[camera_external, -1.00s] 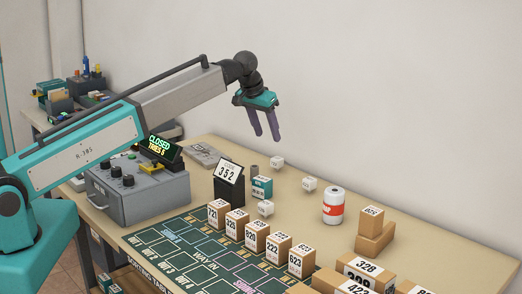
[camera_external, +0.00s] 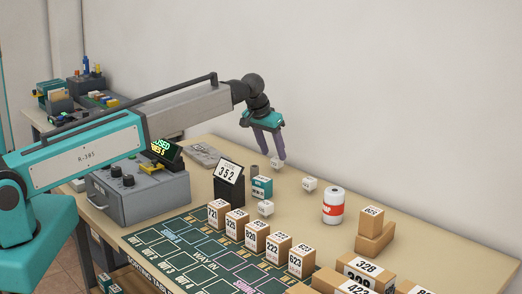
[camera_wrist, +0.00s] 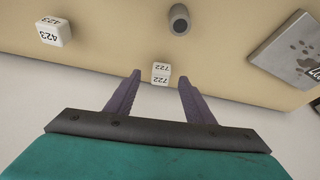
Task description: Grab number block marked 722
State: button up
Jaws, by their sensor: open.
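The number block marked 722 (camera_wrist: 160,74) is a small white cube on the tan table, ahead of and between the finger lines in the wrist view. In the external view the block (camera_external: 276,164) shows near the back edge, partly behind a fingertip. My gripper (camera_external: 269,158) is open, its purple fingers pointing down just above and beside the block.
A white block marked 423 (camera_wrist: 55,32) and a dark cylinder (camera_wrist: 179,19) stand nearby. A grey plate (camera_wrist: 290,50) lies right in the wrist view. Another white block (camera_external: 309,184), a white-and-red can (camera_external: 333,206) and numbered boxes (camera_external: 256,235) stand on the table. The wall is close behind.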

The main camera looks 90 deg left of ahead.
aim_at(277, 159)
jog(key=shift+p+x, duration=0.55)
jog(key=shift+x, duration=0.35)
jog(key=shift+p+x, duration=0.5)
jog(key=shift+x, duration=1.2)
jog(key=shift+a+r, duration=0.1)
jog(key=shift+a, duration=0.1)
jog(key=c, duration=1.1)
jog(key=shift+r, duration=0.1)
jog(key=shift+r+b, duration=1.3)
jog(key=shift+r, duration=3.6)
